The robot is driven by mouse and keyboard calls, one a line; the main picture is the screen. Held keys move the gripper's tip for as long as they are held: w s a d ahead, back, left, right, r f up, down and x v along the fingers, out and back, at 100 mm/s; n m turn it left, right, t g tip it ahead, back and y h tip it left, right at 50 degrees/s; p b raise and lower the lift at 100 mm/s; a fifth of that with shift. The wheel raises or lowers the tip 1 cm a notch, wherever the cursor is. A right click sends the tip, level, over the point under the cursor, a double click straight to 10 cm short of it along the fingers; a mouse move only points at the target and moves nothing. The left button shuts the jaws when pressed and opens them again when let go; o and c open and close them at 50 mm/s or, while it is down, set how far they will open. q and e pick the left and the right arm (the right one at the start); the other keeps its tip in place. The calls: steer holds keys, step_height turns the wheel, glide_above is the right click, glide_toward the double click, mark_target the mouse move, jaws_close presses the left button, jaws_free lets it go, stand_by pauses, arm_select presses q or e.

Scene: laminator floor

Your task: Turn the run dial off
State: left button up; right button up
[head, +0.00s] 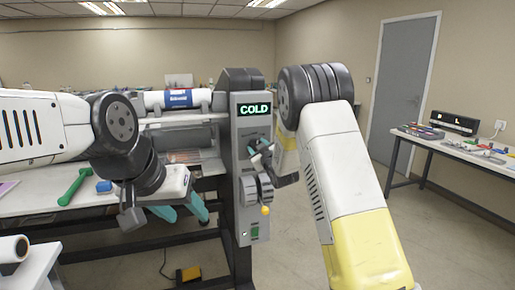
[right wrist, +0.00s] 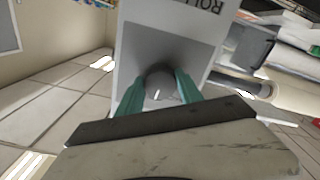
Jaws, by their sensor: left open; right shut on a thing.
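The laminator's grey control column (head: 247,125) stands mid-picture in the head view, with a lit green COLD display (head: 254,109). My right gripper (head: 262,152) is at the column's face below the display. In the right wrist view its teal fingers (right wrist: 160,88) are shut on a dark round dial (right wrist: 159,82), one on each side. A partly cut-off, upside-down label (right wrist: 203,5) reads "ROLL"; I cannot read the dial's setting. My left gripper (head: 183,211) is open and empty, pointing down in front of the laminator's bed.
Below the dial are a grey wheel with a yellow knob (head: 265,210) and a small green switch (head: 255,232). A green hammer-like tool (head: 73,187) and a blue block (head: 104,187) lie on the left table. A yellow pedal (head: 190,273) is on the floor.

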steer(key=shift+n, duration=0.6)
steer(key=o, duration=1.4)
steer(key=v, duration=0.7)
steer(key=shift+s, duration=0.35)
steer(key=shift+d+r, duration=0.15)
